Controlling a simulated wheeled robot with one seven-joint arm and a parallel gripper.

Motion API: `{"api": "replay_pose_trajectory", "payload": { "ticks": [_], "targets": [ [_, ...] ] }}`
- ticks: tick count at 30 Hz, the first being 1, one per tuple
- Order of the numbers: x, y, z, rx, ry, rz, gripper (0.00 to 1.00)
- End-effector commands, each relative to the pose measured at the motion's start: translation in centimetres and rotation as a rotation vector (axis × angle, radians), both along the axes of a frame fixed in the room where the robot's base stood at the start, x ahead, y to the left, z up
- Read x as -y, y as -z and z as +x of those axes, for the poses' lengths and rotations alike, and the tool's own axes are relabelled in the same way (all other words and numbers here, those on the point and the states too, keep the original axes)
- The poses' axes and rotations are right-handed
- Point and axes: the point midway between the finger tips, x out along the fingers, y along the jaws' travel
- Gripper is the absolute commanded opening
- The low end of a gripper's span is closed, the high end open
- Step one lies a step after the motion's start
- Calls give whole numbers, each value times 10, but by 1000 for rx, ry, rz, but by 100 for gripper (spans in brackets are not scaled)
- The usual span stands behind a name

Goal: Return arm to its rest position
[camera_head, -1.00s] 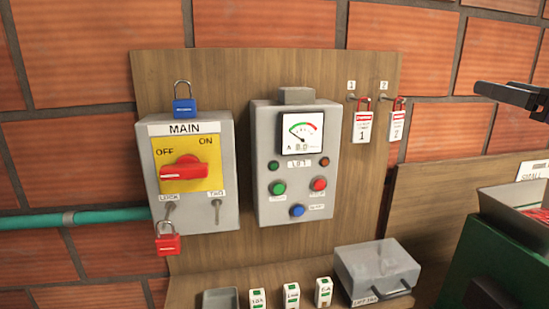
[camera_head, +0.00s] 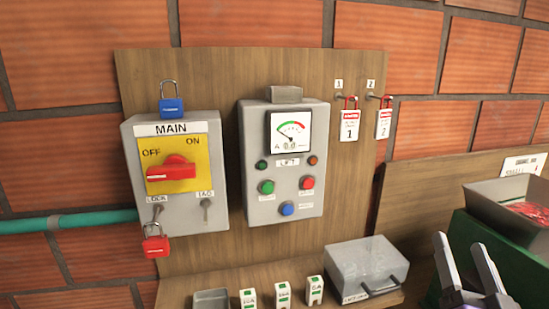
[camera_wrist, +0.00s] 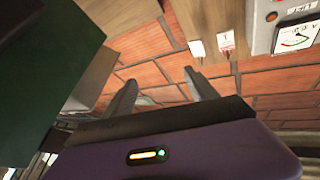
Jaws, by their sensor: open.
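My gripper (camera_head: 468,262) is at the lower right of the head view, fingers pointing up and apart, with nothing between them. It stands in front of the green machine and right of the clear-lidded box. In the wrist view my gripper (camera_wrist: 162,88) also shows two spread, empty fingers, with brick wall beyond. The rest of my arm is out of the head view.
A wooden board (camera_head: 215,75) carries the MAIN switch box (camera_head: 185,212), the lift panel (camera_head: 285,160) and two hanging tags (camera_head: 349,126). A clear-lidded box (camera_head: 365,268) sits on the shelf. A metal tray (camera_head: 500,200) tops the green machine (camera_head: 465,232) at right.

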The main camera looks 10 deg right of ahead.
Motion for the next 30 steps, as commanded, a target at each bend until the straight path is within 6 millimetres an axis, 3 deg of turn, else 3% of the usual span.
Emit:
{"api": "replay_pose_trajectory", "payload": {
  "ticks": [3,9,21,30],
  "targets": [
    [-29,37,-28,-47,9,-2,66],
    [-73,81,-77,-131,3,-36,66],
    [-153,147,-189,-378,-121,-143,66],
    [-189,192,-272,-626,-283,-185,66]
  ]
}}
